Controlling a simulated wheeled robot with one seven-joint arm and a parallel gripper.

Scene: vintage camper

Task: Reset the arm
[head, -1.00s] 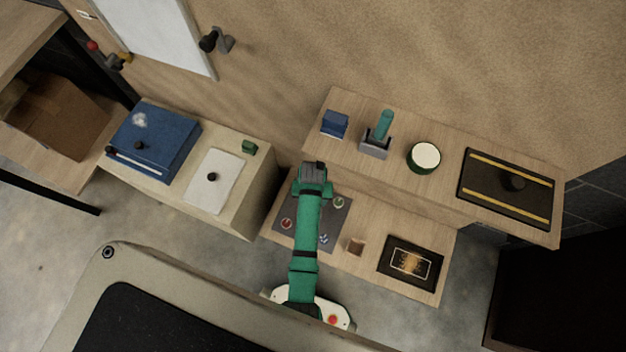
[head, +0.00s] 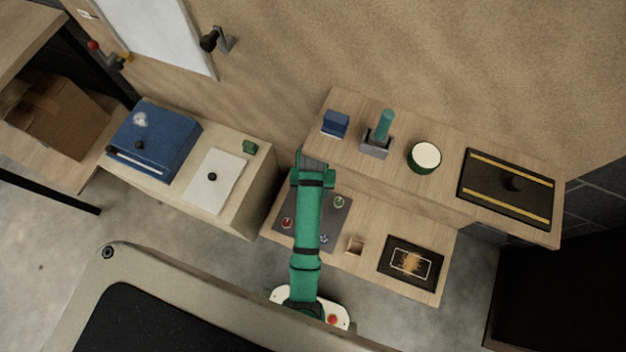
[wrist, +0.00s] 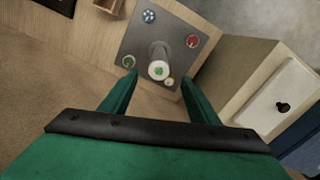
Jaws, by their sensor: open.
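My arm is green and reaches away from the base in the head view. My gripper (head: 312,158) is at its far end, above the lower wooden shelf near the upper shelf's left end. The wrist view shows the two green fingers of my gripper (wrist: 158,88) spread apart with nothing held between them. Beyond the fingertips, a grey post with a white top and green mark (wrist: 159,70) stands on a grey board (wrist: 135,45). In the head view my arm hides the middle of that board (head: 335,220).
The upper shelf (head: 455,150) holds a blue block (head: 335,123), a teal-handled tool in a holder (head: 380,135), a green-rimmed round pot (head: 424,157) and a black tray (head: 480,205). A small wooden box (head: 355,245) and dark panel (head: 410,262) are below. A blue case (head: 165,140) is left.

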